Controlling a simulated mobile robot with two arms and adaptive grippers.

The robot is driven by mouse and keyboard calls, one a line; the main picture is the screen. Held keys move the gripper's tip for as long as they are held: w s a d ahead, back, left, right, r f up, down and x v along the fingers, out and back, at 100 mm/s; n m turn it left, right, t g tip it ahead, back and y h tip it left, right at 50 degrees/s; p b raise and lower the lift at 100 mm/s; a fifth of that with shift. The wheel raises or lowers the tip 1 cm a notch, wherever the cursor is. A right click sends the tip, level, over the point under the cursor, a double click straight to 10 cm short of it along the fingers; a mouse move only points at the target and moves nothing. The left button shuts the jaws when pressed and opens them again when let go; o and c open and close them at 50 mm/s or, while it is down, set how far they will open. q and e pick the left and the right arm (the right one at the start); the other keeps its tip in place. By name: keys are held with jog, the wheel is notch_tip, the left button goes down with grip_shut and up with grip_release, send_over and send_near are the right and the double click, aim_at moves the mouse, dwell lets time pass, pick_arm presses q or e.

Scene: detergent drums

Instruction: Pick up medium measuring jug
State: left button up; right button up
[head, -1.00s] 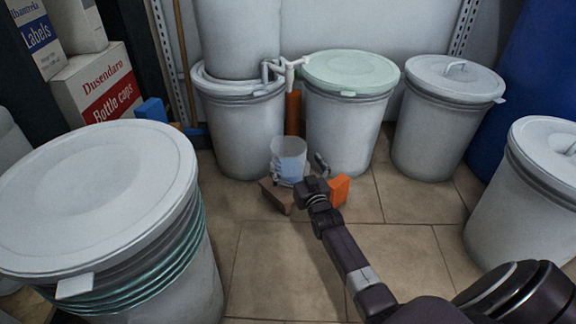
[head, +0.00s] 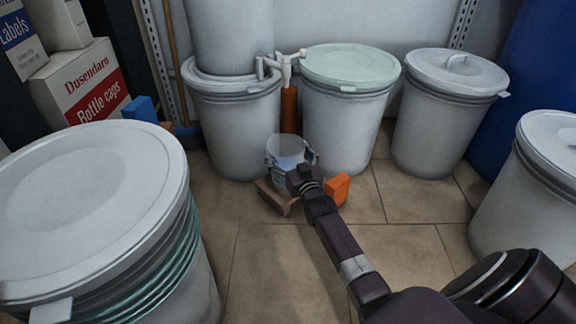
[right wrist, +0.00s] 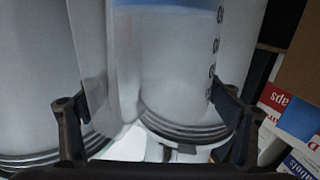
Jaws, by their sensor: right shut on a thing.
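The measuring jug (head: 284,150) is clear, with a bluish lower part, and is upright in front of the drums in the head view. My right gripper (head: 304,168) is shut on it, with dark fingers around its sides. In the right wrist view the jug (right wrist: 178,70) fills the middle, with dark marks on its wall and a blue band near the top. The fingers of my right gripper (right wrist: 155,125) are on either side of it. The jug's lower part is partly hidden by the gripper in the head view. My left gripper is not in view.
A brown block (head: 277,198) and an orange block (head: 338,188) are close to the jug. A drum with a green lid (head: 350,66) and other grey drums stand behind. A large lidded drum (head: 95,200) is at front left. The tiled floor (head: 275,265) in front is clear.

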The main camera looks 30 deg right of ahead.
jog(key=c, duration=0.7)
jog(key=shift+r, duration=0.1)
jog(key=shift+c, duration=1.2)
jog(key=shift+r, duration=0.1)
